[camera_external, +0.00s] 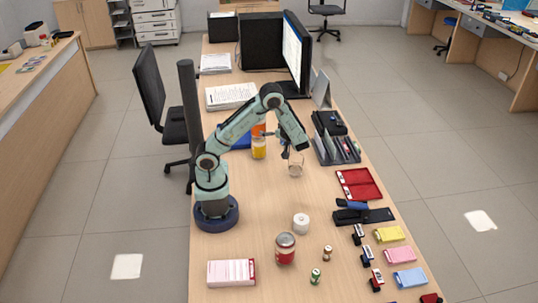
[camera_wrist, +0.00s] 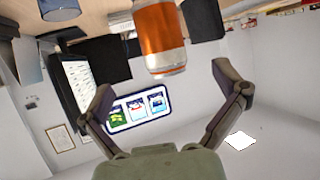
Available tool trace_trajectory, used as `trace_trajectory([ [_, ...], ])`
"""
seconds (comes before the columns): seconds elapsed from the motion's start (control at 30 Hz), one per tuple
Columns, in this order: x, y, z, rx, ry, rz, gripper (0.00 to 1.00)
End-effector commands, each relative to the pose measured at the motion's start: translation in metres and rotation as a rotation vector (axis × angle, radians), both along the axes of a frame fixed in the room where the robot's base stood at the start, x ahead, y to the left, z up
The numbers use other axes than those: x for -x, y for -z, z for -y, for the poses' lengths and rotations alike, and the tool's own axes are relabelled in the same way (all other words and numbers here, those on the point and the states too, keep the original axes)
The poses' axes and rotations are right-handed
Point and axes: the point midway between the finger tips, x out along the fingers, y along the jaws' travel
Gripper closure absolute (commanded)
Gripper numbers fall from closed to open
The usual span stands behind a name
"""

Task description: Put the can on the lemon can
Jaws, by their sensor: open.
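The orange can (camera_external: 259,129) appears upright on top of the yellow lemon can (camera_external: 259,148), on the counter to the left of my gripper (camera_external: 274,145). In the wrist view, which is upside down, the orange can (camera_wrist: 160,35) shows its metal end and is cut off by the top edge. My gripper's fingers (camera_wrist: 163,85) are spread wide with nothing held between them. The orange can lies beyond the fingertips, apart from them. The lemon can is out of the wrist view. Exact contact between the two cans is too small to tell.
A clear glass (camera_external: 295,168) stands just below my gripper. A blue item lies behind the cans, with a monitor (camera_external: 296,50) farther back. A black organizer (camera_external: 335,145) and red tray (camera_external: 358,184) are right. A red-labelled jar (camera_external: 285,248) and white roll (camera_external: 301,223) stand nearer.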

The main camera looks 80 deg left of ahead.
Motion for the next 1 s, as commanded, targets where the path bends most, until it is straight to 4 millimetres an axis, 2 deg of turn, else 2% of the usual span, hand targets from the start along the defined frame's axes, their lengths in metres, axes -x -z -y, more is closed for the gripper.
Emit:
trace_trajectory([
  [0.17, 0.002, -0.001, 0.005, 0.066, 0.012, -0.014, 0.04],
  [0.27, 0.008, -0.003, 0.023, 0.254, 0.068, -0.06, 0.04],
  [0.37, 0.019, -0.009, 0.059, 0.544, 0.233, -0.145, 0.04],
  [0.5, 0.043, -0.027, 0.123, 0.91, 0.647, -0.313, 0.04],
  [0.6, 0.067, -0.04, 0.162, 1.056, 0.985, -0.45, 0.04],
  [0.7, 0.09, -0.049, 0.19, 1.114, 1.27, -0.58, 0.04],
  [0.8, 0.107, -0.053, 0.206, 1.123, 1.461, -0.679, 0.04],
  [1.0, 0.117, -0.055, 0.214, 1.121, 1.578, -0.748, 0.04],
])
